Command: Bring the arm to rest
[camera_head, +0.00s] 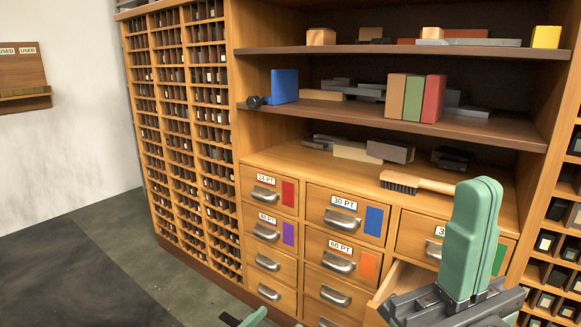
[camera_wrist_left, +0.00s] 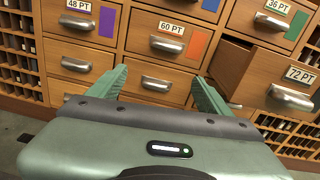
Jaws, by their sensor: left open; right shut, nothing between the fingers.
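My right gripper (camera_head: 480,188) is green and stands upright at the lower right of the head view, in front of the cabinet. Its fingers are together with nothing between them. My left gripper (camera_wrist_left: 160,77) is open and empty in the left wrist view, its two green fingers apart in front of the drawer fronts. Only green tips of it show at the bottom edge of the head view (camera_head: 245,318). The rest of the left arm is out of view there.
The drawer marked 72 PT (camera_wrist_left: 280,90) is pulled out; part of it shows beside my right gripper (camera_head: 398,284). A brush (camera_head: 415,183) lies on the counter above the drawers. Shelves above hold blocks and books. The floor (camera_head: 75,265) at left is clear.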

